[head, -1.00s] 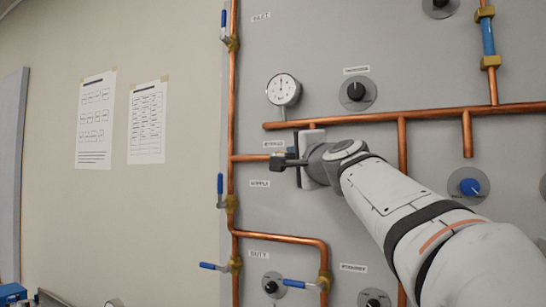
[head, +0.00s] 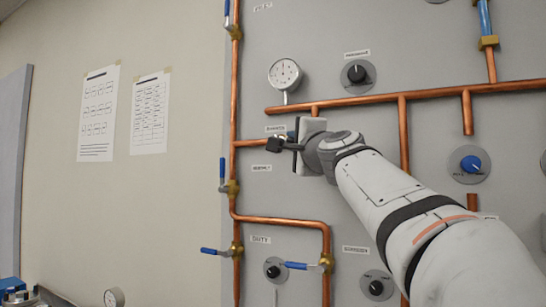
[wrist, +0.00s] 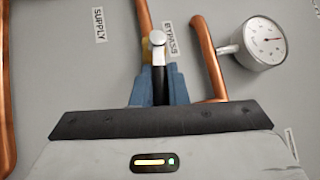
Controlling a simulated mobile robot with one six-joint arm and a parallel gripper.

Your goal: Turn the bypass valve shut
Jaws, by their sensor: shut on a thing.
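The bypass valve (wrist: 158,42) shows in the wrist view as a bright metal lever end on a brass body, next to its BYPASS label (wrist: 171,40). My gripper (wrist: 154,88) is shut on the lever, with a blue-grey finger on either side of the dark lower part of the handle. The lever points from the pipe toward my gripper's palm. In the head view my gripper (head: 292,139) is at the panel below the round gauge, and my wrist hides most of the valve.
A pressure gauge (head: 285,75) sits just above my gripper, with a copper pipe (head: 440,95) running right from below it. Blue-handled levers (head: 222,172) line the left vertical pipe (head: 233,110). A blue knob (head: 471,164) is at right.

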